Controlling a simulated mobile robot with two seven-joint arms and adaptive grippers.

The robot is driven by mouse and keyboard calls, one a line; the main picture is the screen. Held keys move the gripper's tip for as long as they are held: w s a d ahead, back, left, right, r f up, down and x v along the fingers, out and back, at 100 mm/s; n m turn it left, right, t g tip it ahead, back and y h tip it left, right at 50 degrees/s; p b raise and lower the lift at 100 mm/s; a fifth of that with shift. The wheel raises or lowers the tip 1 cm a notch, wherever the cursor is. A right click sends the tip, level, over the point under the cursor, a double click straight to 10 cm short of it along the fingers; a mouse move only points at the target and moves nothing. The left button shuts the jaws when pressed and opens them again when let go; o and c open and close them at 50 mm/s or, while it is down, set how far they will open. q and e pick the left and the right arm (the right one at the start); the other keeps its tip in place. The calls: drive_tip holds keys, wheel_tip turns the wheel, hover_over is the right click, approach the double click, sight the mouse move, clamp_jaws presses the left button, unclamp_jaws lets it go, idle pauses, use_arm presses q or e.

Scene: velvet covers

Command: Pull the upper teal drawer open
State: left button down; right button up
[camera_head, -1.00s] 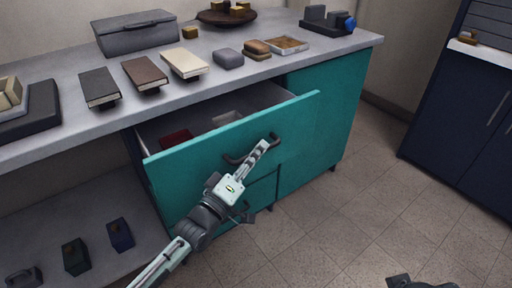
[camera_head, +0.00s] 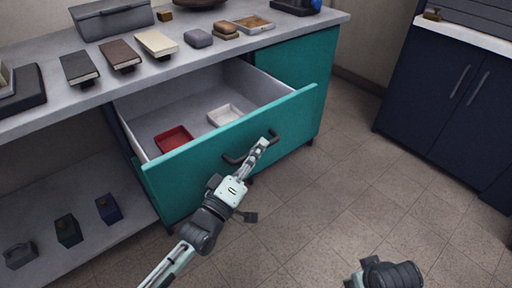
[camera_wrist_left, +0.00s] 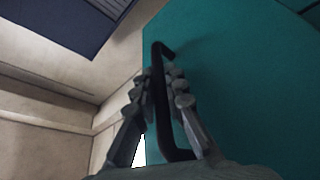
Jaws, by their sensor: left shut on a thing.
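The upper teal drawer (camera_head: 190,172) stands well out of the cabinet, with its inside open to view. Its dark bar handle (camera_head: 237,157) is on the front panel. My left gripper (camera_head: 268,141) is at the right part of this handle, shut on it. In the left wrist view the handle (camera_wrist_left: 160,100) runs between the two fingers of the left gripper (camera_wrist_left: 163,85), in front of the teal panel. Part of my right arm shows at the bottom of the head view, but its fingers cannot be made out.
A red tray (camera_head: 174,139) and a white tray (camera_head: 224,114) lie in the drawer. Books and boxes stand on the grey countertop (camera_head: 120,82) above. Several small items sit on the low shelf (camera_head: 85,262) at left. The tiled floor (camera_head: 330,190) before the cabinet is clear.

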use_arm(q)
drive_tip(key=c, duration=1.9)
unclamp_jaws()
drive_tip(key=shift+o, duration=0.2)
drive_tip(key=v, duration=0.7)
drive_tip(key=shift+s+a, duration=0.15)
drive_tip(key=shift+a, duration=0.05)
drive_tip(key=shift+f, duration=0.1)
